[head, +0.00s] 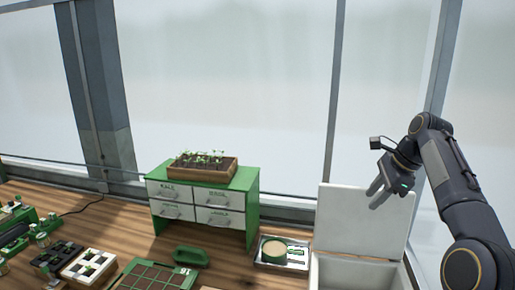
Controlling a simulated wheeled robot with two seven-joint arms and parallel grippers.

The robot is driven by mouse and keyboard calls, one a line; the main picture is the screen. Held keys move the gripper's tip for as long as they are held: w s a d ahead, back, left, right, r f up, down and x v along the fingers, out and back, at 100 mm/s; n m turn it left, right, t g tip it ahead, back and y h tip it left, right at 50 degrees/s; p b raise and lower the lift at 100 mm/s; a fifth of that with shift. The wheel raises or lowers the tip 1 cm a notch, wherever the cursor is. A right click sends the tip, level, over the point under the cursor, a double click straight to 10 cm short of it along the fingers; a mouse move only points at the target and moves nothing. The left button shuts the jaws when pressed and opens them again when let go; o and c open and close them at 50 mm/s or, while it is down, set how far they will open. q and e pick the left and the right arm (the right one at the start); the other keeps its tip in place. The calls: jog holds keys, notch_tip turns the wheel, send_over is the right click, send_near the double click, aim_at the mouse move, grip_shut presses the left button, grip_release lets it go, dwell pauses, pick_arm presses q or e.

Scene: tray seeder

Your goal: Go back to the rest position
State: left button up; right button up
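My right gripper (377,193) is raised in the air at the right, in front of the upright white lid of a box. Its two fingers point down and to the left, with a gap between them, and nothing shows between them. My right arm comes in from the lower right edge. My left gripper is not in view.
A green cabinet (253,205) with labelled drawers bears a wooden planter (205,176) of seedlings. A white box (340,275) stands open at the right. A small tray (283,266) holds a round tub (274,250). Seed trays (155,278) crowd the wooden bench's front left.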

jog(key=s+a+f+n+t+b, duration=0.15)
jog(key=s+n, duration=0.35)
jog(key=s, duration=0.5)
jog(key=s+a+f+n+b, duration=0.15)
jog(key=s+n, duration=0.35)
jog(key=s, duration=0.6)
jog(key=s+a+f+n, duration=0.3)
jog(key=s+f+n, duration=0.1)
jog(key=s+f, duration=0.4)
jog(key=s+a+f+n+t+b, duration=0.1)
jog(key=s+a+f+n, duration=0.2)
jog(key=s+f, duration=0.5)
jog(key=shift+s+a+f+n, duration=0.3)
jog(key=shift+f+n, duration=0.1)
jog(key=shift+f, duration=0.3)
